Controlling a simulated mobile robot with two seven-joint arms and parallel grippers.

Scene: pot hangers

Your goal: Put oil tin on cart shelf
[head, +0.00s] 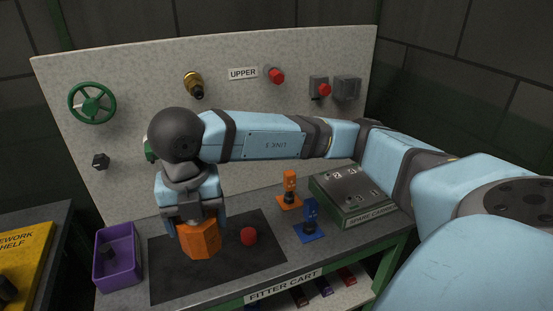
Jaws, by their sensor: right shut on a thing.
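My right gripper (195,212) points down over the left part of the fitter cart (345,252) and is shut on an orange faceted object (200,241). This could be the oil tin, but no label on it shows. It is over the dark mat (165,272); I cannot tell whether it touches the mat. The cart's lower shelf (345,299) shows partly under the front edge, with several small dark red and purple things on it. My left gripper is not in view.
A red knob-like piece (249,236) lies right of the held object. A purple bin (119,263) stands left. An orange fitting (290,188), a blue fitting (311,215) and a labelled box (352,197) stand right. A panel with valves (240,105) rises behind.

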